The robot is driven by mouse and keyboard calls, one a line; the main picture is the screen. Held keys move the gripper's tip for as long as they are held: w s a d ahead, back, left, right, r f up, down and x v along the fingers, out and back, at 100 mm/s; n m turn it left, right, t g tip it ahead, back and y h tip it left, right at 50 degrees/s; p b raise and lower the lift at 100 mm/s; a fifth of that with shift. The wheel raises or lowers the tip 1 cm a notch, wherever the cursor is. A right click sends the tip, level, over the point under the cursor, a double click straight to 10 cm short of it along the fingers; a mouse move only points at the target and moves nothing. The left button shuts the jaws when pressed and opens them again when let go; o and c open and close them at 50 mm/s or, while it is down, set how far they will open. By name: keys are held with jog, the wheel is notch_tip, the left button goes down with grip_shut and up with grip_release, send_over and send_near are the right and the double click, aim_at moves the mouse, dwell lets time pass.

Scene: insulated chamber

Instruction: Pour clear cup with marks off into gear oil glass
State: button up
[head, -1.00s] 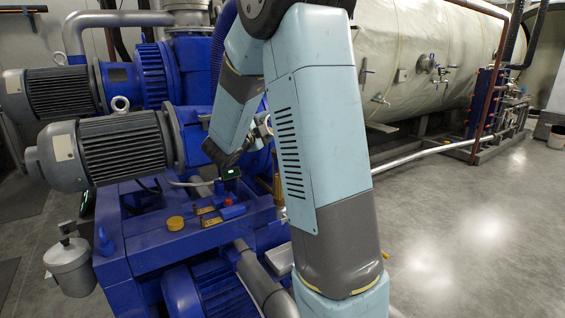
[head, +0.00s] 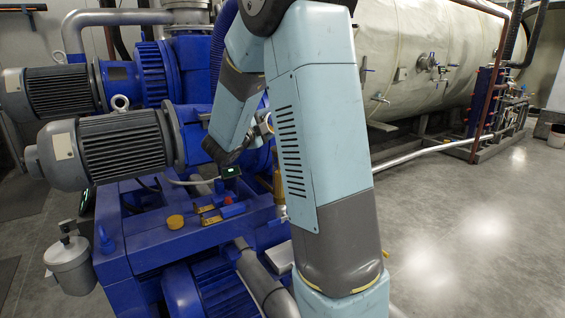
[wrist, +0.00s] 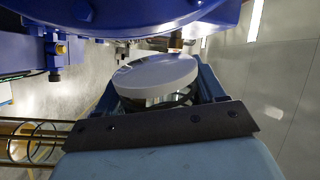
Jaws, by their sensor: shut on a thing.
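In the wrist view my gripper (wrist: 158,92) has its two blue fingers on either side of a round thing with a pale, flat grey disc facing the camera. It appears to be the clear cup with marks (wrist: 155,76); I cannot make out its marks or any liquid. The gripper is shut on it, below a large blue curved housing. I cannot pick out the gear oil glass with certainty; a narrow amber-brown upright piece (head: 277,186) shows just left of my arm.
Blue pump machinery with grey motors (head: 112,148) fills the left. A pale tank (head: 430,65) stands behind. The floor (head: 470,230) at right is clear.

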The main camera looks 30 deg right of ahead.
jog(key=shift+s+d+r+m+h+p, duration=0.15)
jog(key=shift+s+r+m+p, duration=0.2)
jog(key=shift+r, duration=0.2)
jog(key=shift+s+r+m+h+p, duration=0.15)
jog(key=shift+r+m+p, duration=0.05)
jog(key=shift+r+m, duration=0.3)
dwell(1.0)
jog(key=shift+s+r+m+p, duration=0.2)
jog(key=shift+r+m+p, duration=0.25)
jog(key=shift+m, duration=0.5)
dwell(1.2)
